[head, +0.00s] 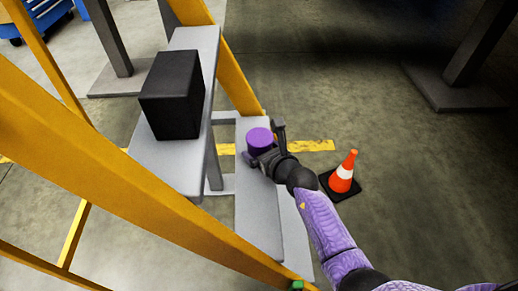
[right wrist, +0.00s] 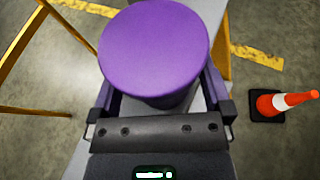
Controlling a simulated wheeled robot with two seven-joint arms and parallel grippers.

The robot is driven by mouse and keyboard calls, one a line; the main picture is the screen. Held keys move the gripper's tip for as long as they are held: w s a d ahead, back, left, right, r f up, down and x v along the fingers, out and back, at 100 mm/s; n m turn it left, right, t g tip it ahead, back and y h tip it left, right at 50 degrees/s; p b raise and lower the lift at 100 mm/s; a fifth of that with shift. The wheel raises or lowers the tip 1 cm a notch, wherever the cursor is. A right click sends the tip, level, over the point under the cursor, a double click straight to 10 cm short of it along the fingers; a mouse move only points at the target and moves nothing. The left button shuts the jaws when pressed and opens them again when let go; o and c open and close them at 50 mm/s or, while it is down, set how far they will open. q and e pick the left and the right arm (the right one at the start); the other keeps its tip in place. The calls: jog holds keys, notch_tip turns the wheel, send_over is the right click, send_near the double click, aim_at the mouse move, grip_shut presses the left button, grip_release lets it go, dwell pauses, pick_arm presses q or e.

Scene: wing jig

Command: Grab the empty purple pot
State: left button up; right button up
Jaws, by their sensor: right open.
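The purple pot (head: 260,140) stands upright on the lower grey step in the head view. In the right wrist view its round purple top (right wrist: 155,45) fills the upper middle. The top looks like a flat, closed disc, so I cannot see inside it. My right gripper (head: 265,148) is open, with its fingers on either side of the pot; I cannot tell whether they touch it. In the right wrist view the gripper's fingers (right wrist: 160,95) flank the pot's lower body, which partly hides them. My left gripper is not in view.
A black box (head: 172,95) stands on the upper grey step (head: 165,170), left of the pot. Yellow beams (head: 130,180) run along the steps. An orange and white cone (head: 342,175) stands on the floor to the right. The floor beyond is mostly open.

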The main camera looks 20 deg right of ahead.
jog(key=shift+r, duration=0.1)
jog(key=c, duration=1.1)
